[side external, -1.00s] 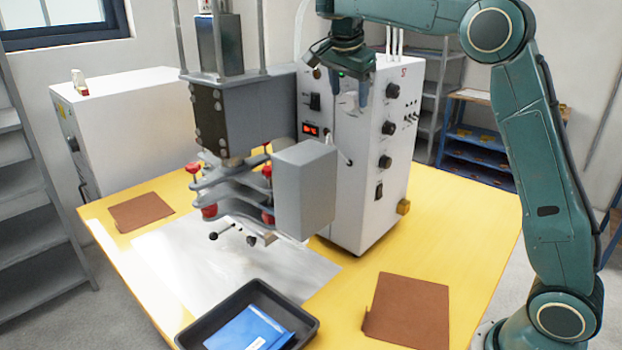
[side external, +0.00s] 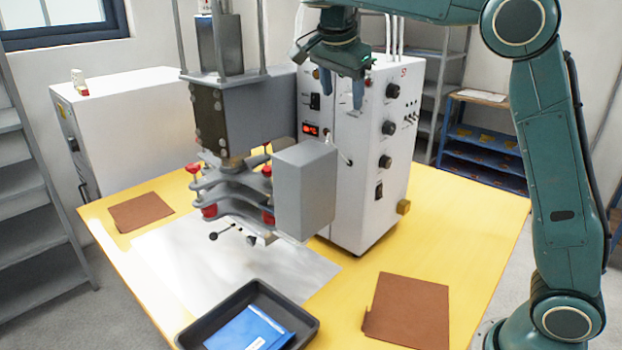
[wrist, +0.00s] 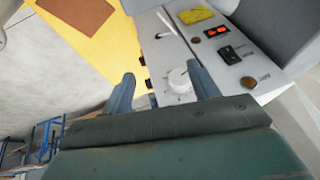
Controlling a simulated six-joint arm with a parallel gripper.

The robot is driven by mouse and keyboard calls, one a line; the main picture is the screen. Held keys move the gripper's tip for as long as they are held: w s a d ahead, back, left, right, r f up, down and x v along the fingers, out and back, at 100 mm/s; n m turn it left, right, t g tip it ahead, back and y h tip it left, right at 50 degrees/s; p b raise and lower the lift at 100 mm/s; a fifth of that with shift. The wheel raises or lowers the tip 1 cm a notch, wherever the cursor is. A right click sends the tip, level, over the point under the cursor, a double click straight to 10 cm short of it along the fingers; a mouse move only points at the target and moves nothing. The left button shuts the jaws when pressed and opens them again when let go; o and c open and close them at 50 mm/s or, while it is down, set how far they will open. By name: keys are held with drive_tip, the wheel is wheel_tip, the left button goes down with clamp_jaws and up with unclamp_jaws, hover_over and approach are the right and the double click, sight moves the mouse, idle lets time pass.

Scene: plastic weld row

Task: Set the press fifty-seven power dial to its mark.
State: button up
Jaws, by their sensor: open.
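The white power dial (wrist: 180,78) shows in the wrist view on the pale front panel of the press cabinet (side external: 345,215), between my two fingers and nearer the right one. My gripper (side external: 343,98) is open and empty in front of the upper panel; in the wrist view its fingertips (wrist: 161,72) stand apart, with the dial beyond them. I cannot tell whether a finger touches it. In the side view my fingers largely hide the dial. Its pointer and mark are too small to read.
A red-lit display (side external: 311,129) and a black switch (side external: 314,101) sit left of my fingers. Black knobs (side external: 389,128) line the cabinet's right part. The grey press head (side external: 245,115) stands close on the left. A black tray (side external: 305,325) lies in front.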

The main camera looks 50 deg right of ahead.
sight(348, 103)
drive_tip(key=shift+s+a, duration=0.4)
drive_tip(key=shift+a, duration=0.45)
drive_tip(key=shift+s+a, duration=0.4)
drive_tip(key=shift+a, duration=0.4)
drive_tip(key=shift+s+a, duration=0.4)
drive_tip(key=shift+a, duration=0.45)
drive_tip(key=s+f+n+t+h, duration=0.1)
drive_tip(key=n+t+h, duration=0.1)
drive_tip(key=n, duration=0.7)
drive_tip(key=s+d+f+n+t+h, duration=0.1)
drive_tip(key=s+n+t+h, duration=0.1)
drive_tip(key=n, duration=0.8)
drive_tip(key=s+f+n+t+h, duration=0.1)
drive_tip(key=n+t+h, duration=0.2)
drive_tip(key=n, duration=0.6)
drive_tip(key=shift+s+d+f+t, duration=0.1)
drive_tip(key=shift+s+d+t, duration=0.1)
drive_tip(key=shift+t, duration=0.5)
drive_tip(key=shift+s+d+f+t, duration=0.1)
drive_tip(key=shift+s+t, duration=0.05)
drive_tip(key=shift+t, duration=0.55)
drive_tip(key=shift+w, duration=0.1)
drive_tip(key=shift+x, duration=6.8)
